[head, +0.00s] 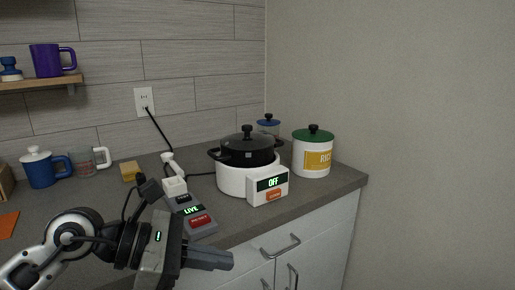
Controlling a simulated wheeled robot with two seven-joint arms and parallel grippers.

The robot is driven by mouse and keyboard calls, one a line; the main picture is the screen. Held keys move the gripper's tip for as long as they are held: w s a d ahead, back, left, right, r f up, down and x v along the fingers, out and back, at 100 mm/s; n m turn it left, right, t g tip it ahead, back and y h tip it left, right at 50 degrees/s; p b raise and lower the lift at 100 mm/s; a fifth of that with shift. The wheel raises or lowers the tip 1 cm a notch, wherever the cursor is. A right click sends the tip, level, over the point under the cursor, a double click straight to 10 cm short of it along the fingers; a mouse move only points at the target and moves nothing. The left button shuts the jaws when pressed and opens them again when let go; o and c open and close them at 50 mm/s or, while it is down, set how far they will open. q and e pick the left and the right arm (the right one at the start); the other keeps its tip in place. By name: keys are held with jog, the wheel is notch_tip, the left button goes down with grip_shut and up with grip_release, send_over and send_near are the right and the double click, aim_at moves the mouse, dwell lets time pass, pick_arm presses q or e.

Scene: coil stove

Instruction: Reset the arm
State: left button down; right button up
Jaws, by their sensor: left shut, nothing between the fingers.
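My left gripper (208,257) is at the lower middle of the head view, in front of the counter's front edge. Its fingers are together, point right, and hold nothing. The white coil stove (232,180) stands on the counter, and its display reads OFF above an orange button. A black lidded pot (247,151) sits on it. A grey power strip (197,219) with a display reading LIVE and a red button lies left of the stove, partly behind my left arm. My right gripper is not in view.
A rice canister (312,160) with a green lid stands right of the stove, and a blue-lidded jar (268,125) behind. A yellow block (130,171), a blue mug (41,170) and a glass mug (84,163) are at left. Cabinet handles (281,247) stick out below the counter.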

pick_arm(q)
jog(key=s+d+r+n+h, duration=0.1)
jog(key=s+d+n+h, duration=0.2)
jog(key=n+h, duration=0.1)
jog(key=w+a+f+n+t+y, duration=0.1)
jog(key=a+f+n+t+y, duration=0.3)
jog(key=n, duration=0.8)
jog(key=w+a+f+n+t+y, duration=0.15)
jog(key=f+n+t, duration=0.35)
jog(key=n, duration=0.6)
jog(key=a+f+n+t+y, duration=0.35)
jog(key=n+t, duration=0.25)
jog(key=n, duration=0.6)
jog(key=s+f+n+g+y, duration=0.2)
jog(key=s+f+n, duration=0.3)
jog(key=f, duration=0.3)
jog(key=s+a+f+n+g+y, duration=0.1)
jog(key=s+f+n+g+y, duration=0.1)
jog(key=s+f+n+g, duration=0.3)
notch_tip(320, 180, down, 4)
jog(key=shift+s+a+f+n+y, duration=0.2)
jog(key=shift+s+a+n+y, duration=0.15)
jog(key=shift+s+n, duration=0.4)
